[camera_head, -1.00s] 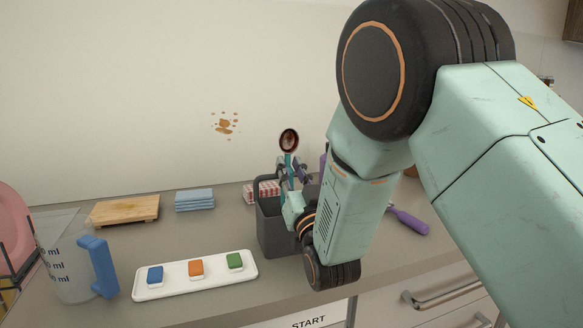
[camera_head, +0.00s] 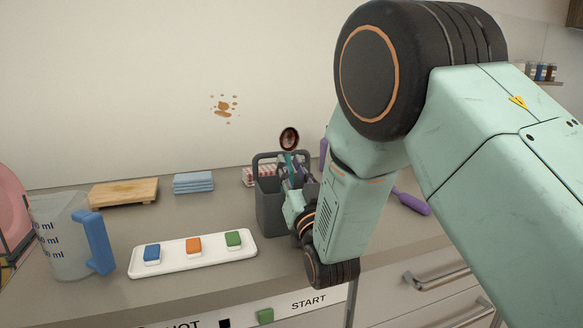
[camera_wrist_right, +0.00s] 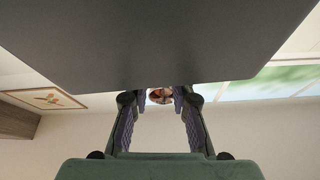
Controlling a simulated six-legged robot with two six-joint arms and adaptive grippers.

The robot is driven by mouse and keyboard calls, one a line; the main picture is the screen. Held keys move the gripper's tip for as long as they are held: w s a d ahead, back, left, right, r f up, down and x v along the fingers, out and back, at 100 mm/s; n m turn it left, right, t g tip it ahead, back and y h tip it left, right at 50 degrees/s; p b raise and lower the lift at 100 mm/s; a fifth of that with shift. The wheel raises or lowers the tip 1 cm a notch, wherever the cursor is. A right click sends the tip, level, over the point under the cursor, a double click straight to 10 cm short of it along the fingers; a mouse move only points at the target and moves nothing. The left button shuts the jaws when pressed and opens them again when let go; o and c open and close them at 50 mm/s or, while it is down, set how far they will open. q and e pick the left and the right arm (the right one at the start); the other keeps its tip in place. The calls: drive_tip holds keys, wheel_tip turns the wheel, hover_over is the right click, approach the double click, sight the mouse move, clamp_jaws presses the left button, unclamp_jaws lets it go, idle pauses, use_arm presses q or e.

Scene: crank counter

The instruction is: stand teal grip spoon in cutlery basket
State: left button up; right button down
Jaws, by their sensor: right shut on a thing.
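The spoon stands upright, bowl up (camera_head: 289,138), with part of its teal grip (camera_head: 290,160) showing below. My right gripper (camera_head: 294,172) is shut on the spoon at the grip, beside the upper part of the dark grey cutlery basket (camera_head: 269,214). The basket's raised handle is behind the gripper. The gripper and arm hide the spoon's lower end, so I cannot tell how far it is inside. In the right wrist view, the spoon's bowl (camera_wrist_right: 160,96) shows between the two fingers (camera_wrist_right: 160,125). My left gripper is out of view.
A white tray with blue, orange and green buttons (camera_head: 193,262) lies left of the basket. A measuring jug (camera_head: 65,245), cutting board (camera_head: 123,192), blue cloths (camera_head: 193,183) and red-striped item (camera_head: 249,176) stand farther left and behind. A purple-handled utensil (camera_head: 412,202) lies right.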

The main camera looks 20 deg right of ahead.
drive_tip(key=c, duration=1.1)
unclamp_jaws()
wheel_tip(320, 180, up, 10)
drive_tip(key=shift+s+f, duration=0.1)
idle(0.4)
